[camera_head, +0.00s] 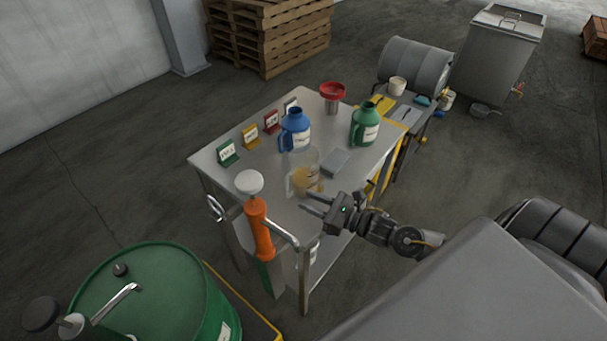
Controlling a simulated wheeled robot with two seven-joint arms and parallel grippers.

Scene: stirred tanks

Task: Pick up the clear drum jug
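The clear drum jug (303,176) stands upright near the front of the grey metal table (215,158). It is see-through, with a handle on its left side and something amber visible in or through its lower part. My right gripper (308,202) comes in from the right, just in front of and below the jug in the picture. Its two fingers point left, apart, with nothing seen between them. I cannot tell whether a finger touches the jug. My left gripper is not in view.
A blue jug (294,131) and a green jug (365,126) stand behind the clear one. A grey block (336,163) lies to its right. An orange hand pump (259,228) rises at the front table corner. A green drum (150,290) stands lower left.

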